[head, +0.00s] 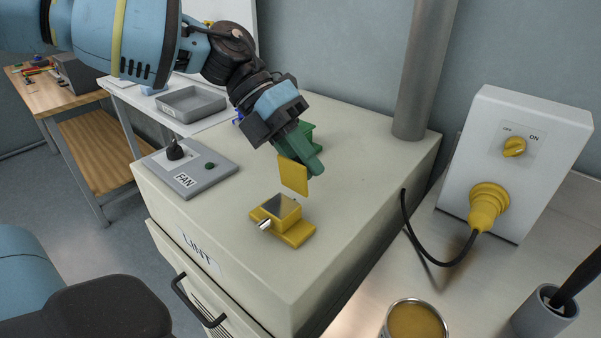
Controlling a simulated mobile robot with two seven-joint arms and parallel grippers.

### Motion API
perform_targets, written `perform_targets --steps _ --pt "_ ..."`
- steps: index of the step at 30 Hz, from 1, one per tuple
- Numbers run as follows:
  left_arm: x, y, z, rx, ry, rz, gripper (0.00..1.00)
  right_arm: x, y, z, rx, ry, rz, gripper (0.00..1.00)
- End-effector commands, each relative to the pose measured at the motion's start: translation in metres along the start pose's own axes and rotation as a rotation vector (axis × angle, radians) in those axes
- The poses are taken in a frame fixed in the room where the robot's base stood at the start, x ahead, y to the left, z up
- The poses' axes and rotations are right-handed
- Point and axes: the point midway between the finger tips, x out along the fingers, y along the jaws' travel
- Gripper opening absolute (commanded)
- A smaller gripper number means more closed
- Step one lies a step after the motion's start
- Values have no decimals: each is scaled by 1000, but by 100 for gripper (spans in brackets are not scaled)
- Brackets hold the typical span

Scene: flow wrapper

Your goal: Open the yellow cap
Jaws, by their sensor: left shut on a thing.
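The yellow cap (293,175) is a flat square plate that stands raised, nearly upright, behind a small yellow housing (298,236) on top of the cream cabinet. The housing has a dark grey top face and a small metal piece at its front left. My left gripper (312,170), with green fingers, comes down from the upper left and is shut on the yellow cap at its right edge. The fingers partly hide the contact and the cap's far side. My right gripper is not in view.
The cabinet top (355,160) is mostly clear. A grey FAN panel (188,184) with a black knob lies at its left. A grey pipe (420,90) rises at the back right. A white ON/OFF box (490,125) with a plugged yellow connector and a tin (413,320) stand to the right.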

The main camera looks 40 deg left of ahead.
Motion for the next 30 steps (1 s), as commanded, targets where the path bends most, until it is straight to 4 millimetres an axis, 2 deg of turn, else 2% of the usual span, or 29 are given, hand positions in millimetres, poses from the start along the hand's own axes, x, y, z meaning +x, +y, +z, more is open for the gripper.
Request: perform_targets --steps 15,30 --pt "13 13 17 -317 319 2 0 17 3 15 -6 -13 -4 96" --pt "17 16 21 -445 447 1 0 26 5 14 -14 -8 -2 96"
